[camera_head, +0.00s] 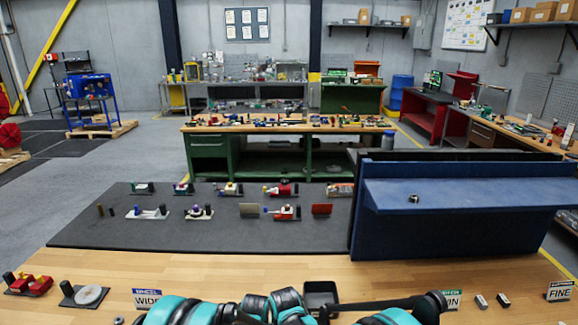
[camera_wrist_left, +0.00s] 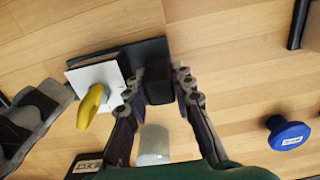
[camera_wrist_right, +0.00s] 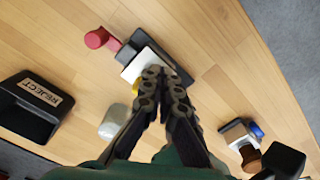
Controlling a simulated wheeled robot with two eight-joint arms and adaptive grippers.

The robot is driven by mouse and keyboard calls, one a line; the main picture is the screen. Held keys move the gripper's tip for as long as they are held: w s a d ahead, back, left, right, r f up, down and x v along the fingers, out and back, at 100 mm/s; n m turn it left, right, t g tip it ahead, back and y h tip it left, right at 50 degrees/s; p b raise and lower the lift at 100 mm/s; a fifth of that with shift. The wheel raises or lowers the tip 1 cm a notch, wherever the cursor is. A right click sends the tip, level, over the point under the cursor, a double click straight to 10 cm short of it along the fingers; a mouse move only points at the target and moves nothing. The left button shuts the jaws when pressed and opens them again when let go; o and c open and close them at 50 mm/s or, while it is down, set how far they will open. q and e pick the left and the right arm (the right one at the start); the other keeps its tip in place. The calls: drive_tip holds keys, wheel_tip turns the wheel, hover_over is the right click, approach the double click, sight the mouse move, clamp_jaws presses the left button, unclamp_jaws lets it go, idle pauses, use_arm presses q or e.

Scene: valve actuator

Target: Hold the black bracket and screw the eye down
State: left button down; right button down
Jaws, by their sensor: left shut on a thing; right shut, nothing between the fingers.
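The black bracket (camera_wrist_left: 157,84) lies on the wooden bench top in the left wrist view, with a white plate (camera_wrist_left: 97,82) beside its upright part. A yellow eye (camera_wrist_left: 91,106) stands out from the white plate. My left gripper (camera_wrist_left: 160,74) is shut on the black bracket, one finger on each side. In the right wrist view my right gripper (camera_wrist_right: 162,75) is shut and empty, its tips over the white plate (camera_wrist_right: 143,64). The fingers hide most of the yellow eye (camera_wrist_right: 136,86) there. In the head view my arms cover this spot.
A black REJECT bin (camera_wrist_right: 36,105) and a pale rounded block (camera_wrist_right: 113,120) are near in the right wrist view. A red knob (camera_wrist_right: 97,38) stands close by. A blue knob (camera_wrist_left: 289,133) is at the right in the left wrist view. A blue shelf (camera_head: 460,195) rises behind the bench.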

drive_tip(key=shift+r, duration=2.9)
drive_tip(key=shift+w+d+f, duration=0.15)
drive_tip(key=shift+d+f, duration=0.3)
drive_tip(key=shift+f, duration=0.55)
drive_tip(key=shift+w+d+f, duration=0.2)
drive_tip(key=shift+d+f, duration=0.2)
drive_tip(key=shift+f, duration=0.65)
drive_tip(key=shift+w+d+f, duration=0.15)
drive_tip(key=shift+d+f, duration=0.3)
drive_tip(key=shift+f, duration=0.55)
drive_tip(key=shift+w+a, duration=0.35)
drive_tip(key=shift+a, duration=0.15)
drive_tip(key=shift+s+a, duration=0.25)
drive_tip(key=shift+s+a, duration=0.2)
drive_tip(key=shift+a, duration=0.25)
